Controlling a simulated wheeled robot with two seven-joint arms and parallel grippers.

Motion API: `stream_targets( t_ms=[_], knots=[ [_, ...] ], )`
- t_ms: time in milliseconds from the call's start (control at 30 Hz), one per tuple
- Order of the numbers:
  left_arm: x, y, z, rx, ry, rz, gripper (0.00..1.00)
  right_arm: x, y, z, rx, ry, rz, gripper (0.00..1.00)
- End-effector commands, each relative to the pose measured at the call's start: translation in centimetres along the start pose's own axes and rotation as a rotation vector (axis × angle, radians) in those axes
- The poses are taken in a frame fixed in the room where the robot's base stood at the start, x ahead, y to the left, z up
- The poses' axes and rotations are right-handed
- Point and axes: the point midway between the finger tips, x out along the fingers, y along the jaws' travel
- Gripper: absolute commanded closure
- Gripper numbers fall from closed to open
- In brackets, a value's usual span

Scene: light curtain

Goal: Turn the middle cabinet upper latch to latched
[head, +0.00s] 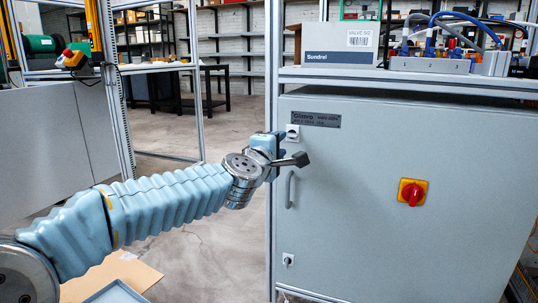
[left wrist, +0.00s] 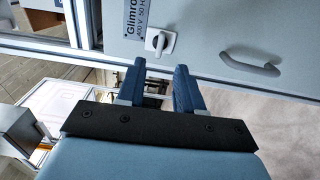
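The upper latch (head: 292,132) is a small pale square plate with a grey lever, at the upper left of the grey cabinet door (head: 360,240). In the left wrist view the latch (left wrist: 164,36) lies just beyond my fingertips, its lever pointing down the picture, toward the door's near edge. My left gripper (head: 282,140) is beside the latch; in the left wrist view its two blue fingers (left wrist: 160,68) are apart with nothing between them. I cannot tell whether a finger touches the latch. My right gripper is not in view.
A door handle (head: 289,188) sits below the upper latch, and a lower latch (head: 288,259) near the door's bottom. A red rotary switch (head: 412,193) on yellow is at the door's right. A metal post (head: 273,220) stands at the door's left. A box (head: 340,45) rests on the shelf above.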

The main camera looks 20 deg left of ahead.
Motion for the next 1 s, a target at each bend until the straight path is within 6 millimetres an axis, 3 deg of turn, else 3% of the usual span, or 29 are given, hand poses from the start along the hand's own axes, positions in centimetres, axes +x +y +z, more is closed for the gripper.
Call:
stream_targets(
  t_ms=[200,400,867,967,1000],
  knots=[
    [-4.9,0.1,0.0,0.001,0.000,0.001,0.64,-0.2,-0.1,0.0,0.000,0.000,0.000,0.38],
    [-7.0,0.0,0.0,0.000,0.000,0.000,0.64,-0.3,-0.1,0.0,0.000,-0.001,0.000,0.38],
    [-7.2,-0.1,0.0,0.000,0.001,-0.001,0.64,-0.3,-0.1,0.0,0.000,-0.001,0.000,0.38],
    [-6.7,-1.1,0.1,0.019,-0.002,-0.020,0.64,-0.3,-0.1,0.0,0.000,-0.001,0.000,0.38],
    [-6.2,-2.3,0.2,0.039,-0.006,-0.042,0.64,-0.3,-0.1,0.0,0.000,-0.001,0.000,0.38]
  ],
)
